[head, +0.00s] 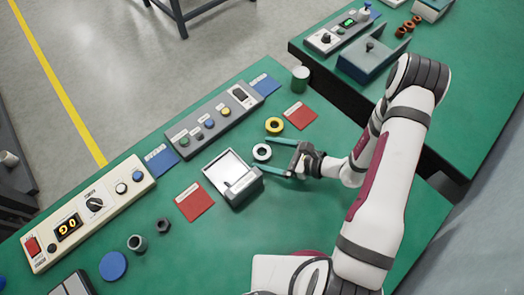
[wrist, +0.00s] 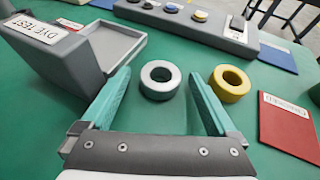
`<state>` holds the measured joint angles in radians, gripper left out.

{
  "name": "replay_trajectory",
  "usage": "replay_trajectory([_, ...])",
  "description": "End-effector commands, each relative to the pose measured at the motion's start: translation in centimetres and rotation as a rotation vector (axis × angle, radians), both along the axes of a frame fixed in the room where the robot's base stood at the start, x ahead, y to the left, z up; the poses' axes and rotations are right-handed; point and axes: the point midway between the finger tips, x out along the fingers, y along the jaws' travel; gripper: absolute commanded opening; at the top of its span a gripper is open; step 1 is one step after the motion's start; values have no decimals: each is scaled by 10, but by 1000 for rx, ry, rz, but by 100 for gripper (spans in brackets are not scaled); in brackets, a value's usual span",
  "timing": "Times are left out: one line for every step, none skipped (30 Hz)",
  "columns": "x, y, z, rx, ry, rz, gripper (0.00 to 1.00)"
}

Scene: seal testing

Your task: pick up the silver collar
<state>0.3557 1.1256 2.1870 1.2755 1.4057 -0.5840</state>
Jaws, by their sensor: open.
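The silver collar (wrist: 160,95) is a pale metallic ring lying flat on the green table. In the wrist view it sits ahead, between the tips of my open gripper (wrist: 159,90), with clear space on both sides. In the head view the silver collar (head: 262,152) lies just beyond my gripper (head: 273,156), whose two green fingers are spread and empty. A yellow collar (wrist: 230,84) lies to the right of the right finger in the wrist view. The yellow collar (head: 274,126) is above the silver one in the head view.
An open grey box labelled "DYE TEST" (wrist: 45,45) stands close to the left finger in the wrist view. A red card (wrist: 292,125) lies at the right. A grey button panel (head: 212,122) runs behind. Bare green table lies between the fingers.

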Motion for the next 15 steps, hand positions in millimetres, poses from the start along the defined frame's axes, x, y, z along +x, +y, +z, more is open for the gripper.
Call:
replay_trajectory([1, 2, -1, 0, 0, 1, 94])
replay_trajectory([1, 2, -1, 0, 0, 0, 94])
replay_trajectory([1, 2, -1, 0, 0, 0, 94])
replay_trajectory([1, 2, -1, 0, 0, -1, 94])
replay_trajectory([1, 2, -1, 0, 0, -1, 94])
replay_trajectory([1, 2, -1, 0, 0, -1, 94])
replay_trajectory([1, 1, -1, 0, 0, -1, 89])
replay_trajectory([1, 1, -1, 0, 0, -1, 83])
replay_trajectory([1, 1, 0, 0, 0, -1, 76])
replay_trajectory([1, 1, 0, 0, 0, -1, 71])
replay_trajectory([1, 1, 0, 0, 0, -1, 65])
replay_trajectory([1, 1, 0, 0, 0, -1, 58])
replay_trajectory([1, 1, 0, 0, 0, -1, 53])
replay_trajectory([1, 1, 0, 0, 0, 0, 47])
replay_trajectory([1, 1, 0, 0, 0, 0, 40])
